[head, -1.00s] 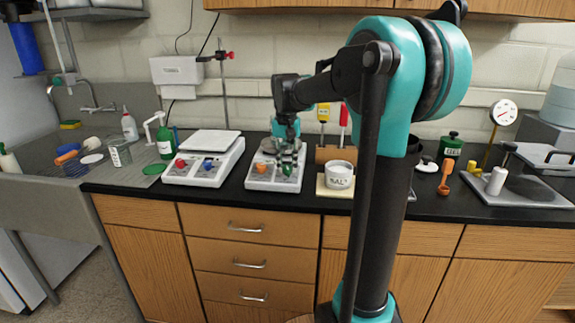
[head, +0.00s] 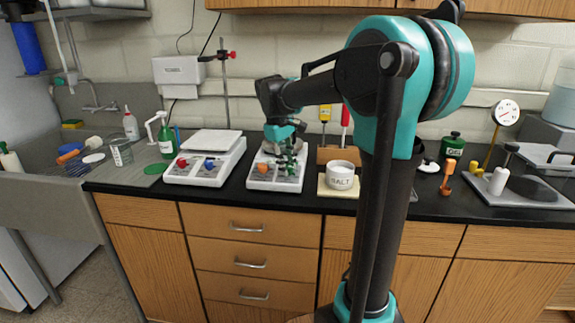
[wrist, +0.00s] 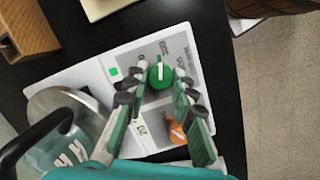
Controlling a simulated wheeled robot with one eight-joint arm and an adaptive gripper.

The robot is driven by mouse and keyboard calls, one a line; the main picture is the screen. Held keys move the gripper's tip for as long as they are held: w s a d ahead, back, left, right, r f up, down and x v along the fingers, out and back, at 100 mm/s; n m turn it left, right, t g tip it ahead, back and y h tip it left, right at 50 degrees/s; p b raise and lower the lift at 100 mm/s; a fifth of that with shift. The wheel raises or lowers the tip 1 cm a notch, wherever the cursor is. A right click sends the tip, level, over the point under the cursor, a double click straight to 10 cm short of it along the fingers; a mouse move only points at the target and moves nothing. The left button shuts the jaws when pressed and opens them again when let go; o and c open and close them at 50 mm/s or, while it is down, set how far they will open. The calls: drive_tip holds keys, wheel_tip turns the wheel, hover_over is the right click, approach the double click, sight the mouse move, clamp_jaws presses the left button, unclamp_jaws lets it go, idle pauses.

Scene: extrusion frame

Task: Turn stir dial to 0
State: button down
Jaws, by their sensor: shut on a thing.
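The stirrer unit (head: 258,184) is white, with a round grey plate, a green dial and an orange dial (head: 263,168). In the wrist view the green dial (wrist: 160,76) has a white pointer line toward the picture's top. Printed numbers surround it, with a green square beside its panel. The orange dial (wrist: 176,131) is near the right finger. My gripper (wrist: 160,70) has its fingers on either side of the green dial and is shut on it. In the head view my gripper (head: 291,163) hides most of that dial. I cannot read which dial is marked stir.
A second white unit (head: 205,170) with red and blue dials stands just left. A salt cup (head: 340,175) on a pale pad and a wooden screwdriver holder (head: 326,154) are to the right. A glass vessel (wrist: 85,140) is close beside my gripper in the wrist view.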

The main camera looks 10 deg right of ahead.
drive_tip(key=n, duration=0.4)
drive_tip(key=shift+s+a+n+t+h, duration=0.1)
drive_tip(key=shift+n+t+h, duration=0.2)
drive_tip(key=shift+t, duration=0.1)
drive_tip(key=shift+s+n+t, duration=0.1)
drive_tip(key=shift+n+t, duration=0.4)
drive_tip(key=shift+n, duration=1.8)
drive_tip(key=c, duration=1.3)
unclamp_jaws()
drive_tip(key=shift+o, duration=0.2)
drive_tip(key=v, duration=1.2)
drive_tip(key=shift+f, duration=0.1)
